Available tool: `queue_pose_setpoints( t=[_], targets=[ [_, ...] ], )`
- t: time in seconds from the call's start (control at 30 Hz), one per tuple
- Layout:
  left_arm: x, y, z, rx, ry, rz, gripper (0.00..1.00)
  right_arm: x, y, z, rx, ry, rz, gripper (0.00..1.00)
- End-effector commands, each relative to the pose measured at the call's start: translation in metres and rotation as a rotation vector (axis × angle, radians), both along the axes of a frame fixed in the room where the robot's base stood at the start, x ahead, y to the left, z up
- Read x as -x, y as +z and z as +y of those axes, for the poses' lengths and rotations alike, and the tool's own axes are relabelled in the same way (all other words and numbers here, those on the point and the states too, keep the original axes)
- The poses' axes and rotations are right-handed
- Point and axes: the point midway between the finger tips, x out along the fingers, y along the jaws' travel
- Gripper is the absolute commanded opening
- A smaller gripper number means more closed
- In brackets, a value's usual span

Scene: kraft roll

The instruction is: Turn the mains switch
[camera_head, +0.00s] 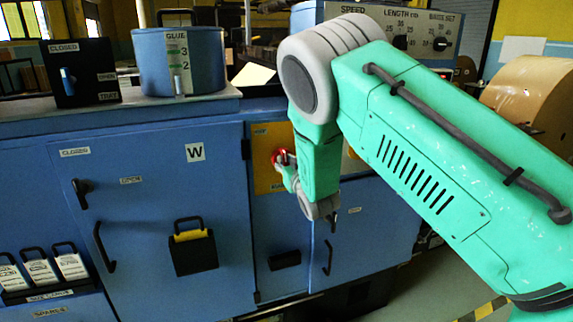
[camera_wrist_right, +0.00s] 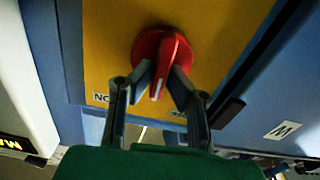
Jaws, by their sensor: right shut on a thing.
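The mains switch is a red rotary knob (camera_wrist_right: 164,58) on a yellow panel (camera_wrist_right: 215,30), seen large in the right wrist view. Its raised handle bears a pale line and leans slightly off upright. My right gripper (camera_wrist_right: 160,82) has its two fingers on either side of the handle, shut on it. In the head view the red knob (camera_head: 279,157) shows partly at the yellow panel (camera_head: 262,135), with my green right arm and gripper (camera_head: 284,164) in front of it. Labels below the knob are partly hidden by the fingers. My left gripper is not in view.
Blue cabinet doors (camera_head: 140,240) with black handles surround the panel. A black lever box (camera_head: 80,72) and a blue glue pot (camera_head: 180,60) stand on top at left. A dial panel (camera_head: 400,30) and a brown paper roll (camera_head: 525,90) are at right.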

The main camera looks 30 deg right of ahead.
Motion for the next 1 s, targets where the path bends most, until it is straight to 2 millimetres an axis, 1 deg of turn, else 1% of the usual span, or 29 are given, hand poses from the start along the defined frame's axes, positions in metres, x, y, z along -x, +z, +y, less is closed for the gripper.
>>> queue_pose_setpoints(
  t=[0.3, 0.6, 0.8, 1.0],
  targets=[
    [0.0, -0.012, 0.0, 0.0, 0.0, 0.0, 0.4, -0.002, 0.0, 0.004, 0.294, 0.004, 0.065, 0.0],
    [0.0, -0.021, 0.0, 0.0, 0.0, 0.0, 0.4, -0.003, -0.001, 0.006, 0.524, 0.003, 0.12, 0.0],
    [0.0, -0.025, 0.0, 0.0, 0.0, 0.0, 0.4, -0.003, -0.001, 0.006, 0.624, 0.003, 0.143, 0.0],
    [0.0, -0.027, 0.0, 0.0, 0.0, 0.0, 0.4, -0.003, -0.001, 0.006, 0.678, 0.002, 0.157, 0.0]
  ],
)
